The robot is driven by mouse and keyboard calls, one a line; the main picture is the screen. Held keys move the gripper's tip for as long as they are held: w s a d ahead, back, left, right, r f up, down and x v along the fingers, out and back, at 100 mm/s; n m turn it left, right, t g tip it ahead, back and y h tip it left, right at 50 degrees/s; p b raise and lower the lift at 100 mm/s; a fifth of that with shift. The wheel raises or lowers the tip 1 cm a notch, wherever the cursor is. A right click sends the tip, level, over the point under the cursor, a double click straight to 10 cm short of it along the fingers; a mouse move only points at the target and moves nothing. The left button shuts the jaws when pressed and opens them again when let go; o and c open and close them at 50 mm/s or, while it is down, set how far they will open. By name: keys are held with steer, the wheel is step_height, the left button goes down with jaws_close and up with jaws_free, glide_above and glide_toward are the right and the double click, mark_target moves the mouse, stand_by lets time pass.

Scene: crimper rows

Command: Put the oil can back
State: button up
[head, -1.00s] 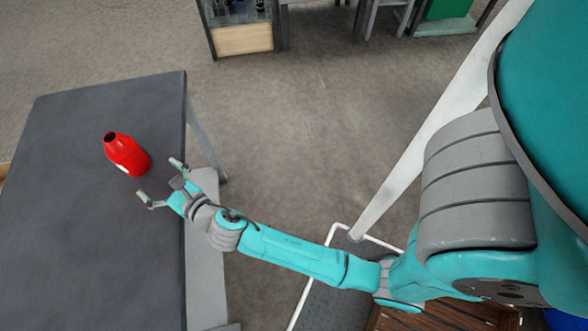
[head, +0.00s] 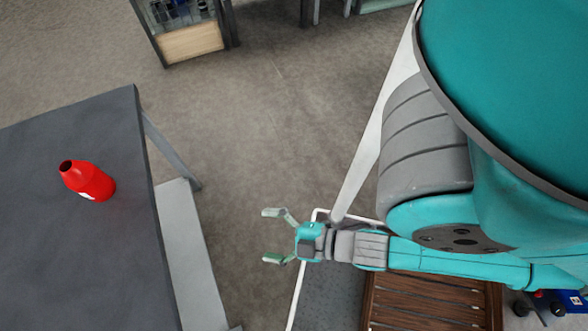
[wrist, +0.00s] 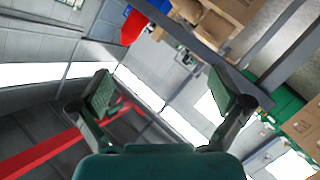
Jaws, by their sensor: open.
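The oil can is a red bottle (head: 88,181) with a dark open mouth and a bit of white label. My gripper (head: 268,234) is open and empty, out over the floor to the right of the table, well apart from the can. In the wrist view my two fingers (wrist: 162,95) are spread with nothing between them. A red shape (wrist: 133,27) shows at the top of the wrist view; I cannot tell whether it is the can.
A lower grey ledge (head: 190,260) runs along the table's right side. A brown slatted wooden surface (head: 430,305) lies under my arm. A glass-topped cabinet (head: 190,42) stands at the back. The floor (head: 260,120) between table and cabinet is clear.

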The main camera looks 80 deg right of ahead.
steer(key=s+r+m, duration=0.4)
steer(key=s+m, duration=0.2)
steer(key=m, duration=0.2)
steer(key=shift+s+d+r+h, duration=0.3)
steer(key=shift+s+d+r, duration=0.05)
steer(key=shift+d, duration=0.05)
